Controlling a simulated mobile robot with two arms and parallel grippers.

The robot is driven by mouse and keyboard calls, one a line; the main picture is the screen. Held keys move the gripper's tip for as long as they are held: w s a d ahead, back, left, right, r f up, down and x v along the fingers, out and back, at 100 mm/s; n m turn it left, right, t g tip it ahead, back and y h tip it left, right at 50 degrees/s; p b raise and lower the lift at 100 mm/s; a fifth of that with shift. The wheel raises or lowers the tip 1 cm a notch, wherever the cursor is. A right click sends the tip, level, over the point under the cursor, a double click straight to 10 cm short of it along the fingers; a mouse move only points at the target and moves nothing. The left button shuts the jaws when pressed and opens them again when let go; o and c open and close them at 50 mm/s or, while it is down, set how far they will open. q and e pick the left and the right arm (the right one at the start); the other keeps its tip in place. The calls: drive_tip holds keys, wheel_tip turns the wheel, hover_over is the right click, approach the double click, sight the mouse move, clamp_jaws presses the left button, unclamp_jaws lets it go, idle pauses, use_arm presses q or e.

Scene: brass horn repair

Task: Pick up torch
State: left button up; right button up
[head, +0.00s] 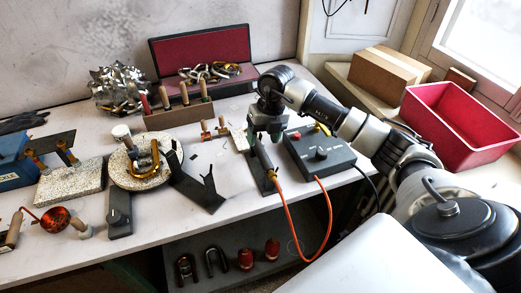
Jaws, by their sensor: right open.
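The torch (263,158) looks like the slim dark-and-brass tool leaning on a flat dark stand (256,178) near the table's front edge. An orange hose (286,215) runs from its lower end, hangs over the edge and loops back up toward a dark grey control box (327,165). My right gripper (264,141) points down right over the torch's upper end. Its fingers are open around or just above that end; I cannot tell whether they touch it. The gripper hides the torch's top. My left gripper is not in view.
The control box stands close right of the torch. A dark V-shaped support (205,190) and a round speckled plate (128,172) are to the left. A wooden tool rack (180,116) is behind. A red bin (455,135) and cardboard box (385,72) are at right.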

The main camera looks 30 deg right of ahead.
sight(263, 150)
drive_tip(key=shift+a+f, duration=0.15)
drive_tip(key=shift+f, duration=0.6)
wheel_tip(263, 150, down, 4)
drive_tip(key=shift+f+p, duration=0.2)
drive_tip(key=shift+p, duration=0.75)
drive_tip(key=shift+w+a+f, duration=0.1)
drive_tip(key=shift+f, duration=0.3)
drive_tip(key=c, duration=1)
